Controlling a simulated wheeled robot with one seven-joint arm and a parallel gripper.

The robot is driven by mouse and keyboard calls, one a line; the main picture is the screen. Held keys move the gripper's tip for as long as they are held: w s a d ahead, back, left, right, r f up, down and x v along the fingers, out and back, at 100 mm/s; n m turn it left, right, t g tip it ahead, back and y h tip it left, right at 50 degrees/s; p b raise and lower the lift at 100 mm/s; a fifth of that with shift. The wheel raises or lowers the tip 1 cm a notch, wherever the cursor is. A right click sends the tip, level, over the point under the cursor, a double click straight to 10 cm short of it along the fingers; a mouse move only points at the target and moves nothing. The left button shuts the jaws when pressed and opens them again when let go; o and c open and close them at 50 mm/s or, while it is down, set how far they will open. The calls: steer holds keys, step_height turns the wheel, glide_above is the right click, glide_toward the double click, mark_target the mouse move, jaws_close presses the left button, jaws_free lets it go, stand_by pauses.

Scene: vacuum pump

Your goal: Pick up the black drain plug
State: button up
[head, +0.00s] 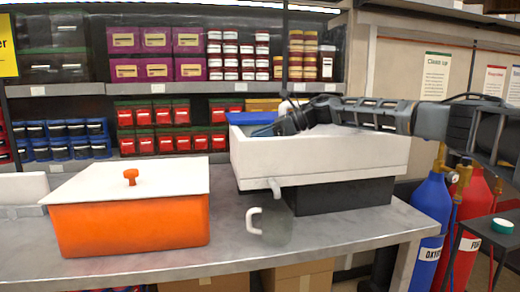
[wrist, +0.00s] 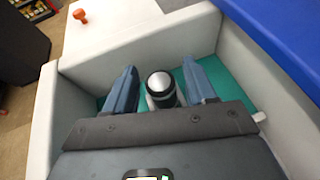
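The white basin (head: 320,155) stands on a black base on the metal table. In the wrist view I see its pale inner walls (wrist: 135,32) and teal floor (wrist: 222,78). A short upright cylinder with a black band and a shiny grey top (wrist: 161,86) is inside it; it looks like the drain plug. My gripper (wrist: 160,66) is open, with one blue-grey finger on each side of the plug and gaps visible. In the head view my gripper (head: 290,119) is over the basin's left part, and the plug is hidden behind the front wall.
A blue slab (wrist: 290,30) lies along one side of the basin. A translucent mug (head: 270,222) stands below the basin's spout (head: 275,186). An orange box (head: 135,225) with a white lid is at left. The table's front right is clear.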

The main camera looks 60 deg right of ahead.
steer(key=c, duration=0.9)
steer(key=shift+r, duration=0.15)
